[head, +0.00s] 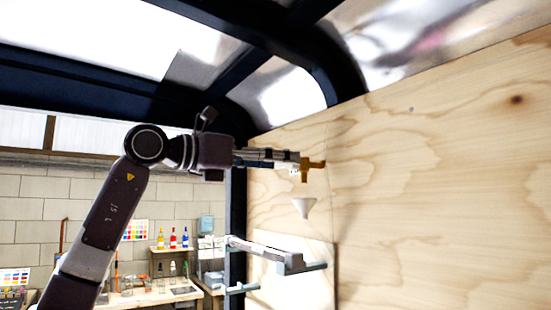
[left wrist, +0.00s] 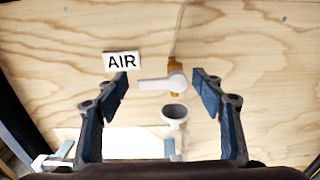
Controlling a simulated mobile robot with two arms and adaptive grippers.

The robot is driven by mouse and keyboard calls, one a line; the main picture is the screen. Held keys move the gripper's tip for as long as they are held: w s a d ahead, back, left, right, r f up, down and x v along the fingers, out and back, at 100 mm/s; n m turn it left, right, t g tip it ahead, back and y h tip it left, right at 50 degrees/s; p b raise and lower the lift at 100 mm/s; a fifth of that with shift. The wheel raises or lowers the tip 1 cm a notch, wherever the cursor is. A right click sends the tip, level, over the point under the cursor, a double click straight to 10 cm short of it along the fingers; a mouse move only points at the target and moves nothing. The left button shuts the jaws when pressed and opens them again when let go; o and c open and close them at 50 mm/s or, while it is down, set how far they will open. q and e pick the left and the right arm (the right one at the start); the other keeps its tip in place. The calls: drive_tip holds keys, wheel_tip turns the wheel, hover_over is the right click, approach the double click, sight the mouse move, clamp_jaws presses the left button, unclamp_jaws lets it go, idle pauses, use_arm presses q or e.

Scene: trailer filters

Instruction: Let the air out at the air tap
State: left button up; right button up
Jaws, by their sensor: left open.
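The air tap is brass-coloured and sits on the plywood wall; in the head view its brass body (head: 313,163) shows just beyond my left gripper (head: 297,158). In the left wrist view the tap's brass body (left wrist: 175,64) has a pale lever (left wrist: 160,85) pointing left. A white label reading AIR (left wrist: 122,61) is left of it. My left gripper (left wrist: 161,84) is open, with one dark finger on each side of the lever; I see no contact. My right gripper is in neither view.
A white funnel (head: 304,207) hangs below the tap, and its round mouth (left wrist: 174,112) shows in the wrist view. Lower on the wall, a white panel (head: 312,250) has grey bar-like fittings (head: 265,252) sticking out. A workbench (head: 150,297) with bottles stands beyond the dark frame.

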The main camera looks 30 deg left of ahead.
use_arm(q)
drive_tip(key=shift+s+a, duration=0.1)
drive_tip(key=shift+s, duration=0.05)
drive_tip(key=shift+c, duration=1)
drive_tip(key=c, duration=1)
drive_tip(key=shift+o, duration=0.2)
